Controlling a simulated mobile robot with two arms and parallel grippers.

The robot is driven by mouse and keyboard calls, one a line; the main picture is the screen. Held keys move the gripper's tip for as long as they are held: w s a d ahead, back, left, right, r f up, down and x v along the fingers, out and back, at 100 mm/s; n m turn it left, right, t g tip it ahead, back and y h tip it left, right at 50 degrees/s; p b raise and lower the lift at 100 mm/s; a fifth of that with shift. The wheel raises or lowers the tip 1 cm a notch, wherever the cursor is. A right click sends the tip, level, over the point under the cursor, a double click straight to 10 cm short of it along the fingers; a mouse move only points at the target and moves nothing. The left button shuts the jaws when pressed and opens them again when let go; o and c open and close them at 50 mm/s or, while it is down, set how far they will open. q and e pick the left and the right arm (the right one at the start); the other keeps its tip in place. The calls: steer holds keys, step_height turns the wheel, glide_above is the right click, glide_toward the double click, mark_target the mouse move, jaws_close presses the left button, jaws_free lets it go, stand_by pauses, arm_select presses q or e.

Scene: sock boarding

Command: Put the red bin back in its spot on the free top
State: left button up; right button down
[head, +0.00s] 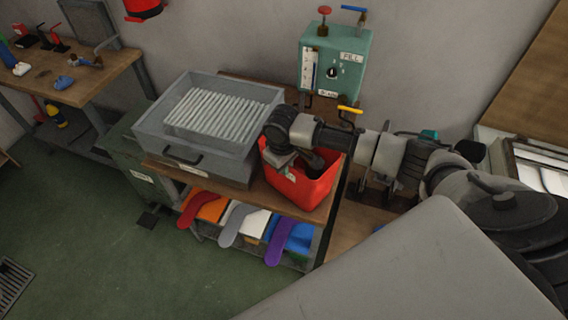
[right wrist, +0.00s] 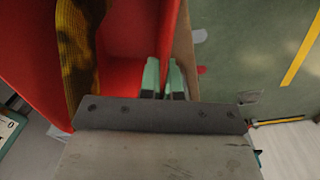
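The red bin (head: 298,187) sits upright at the front right of the wooden bench top (head: 262,199), beside the grey tray. My right gripper (head: 284,158) reaches down over the bin's left part in the head view. In the right wrist view its two green fingertips (right wrist: 163,77) are close together, one on each side of the thin red bin wall (right wrist: 169,28), and look shut on it. A yellow-brown patterned thing (right wrist: 75,50) shows inside the bin. The spot where the fingers meet the wall is hidden in the head view. My left gripper is not in view.
A grey tray with ribbed white rods (head: 214,112) fills the bench top's left. Coloured socks (head: 238,222) hang from the shelf below. Another workbench (head: 75,85) stands at left; green floor (head: 95,240) lies open in front.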

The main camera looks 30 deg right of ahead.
steer(key=c, duration=1.4)
jaws_free()
steer(key=shift+f, duration=0.1)
steer(key=shift+o, duration=0.2)
step_height(320, 180, up, 12)
steer(key=b, duration=0.1)
steer(key=shift+a, duration=0.25)
steer(key=shift+s, duration=0.15)
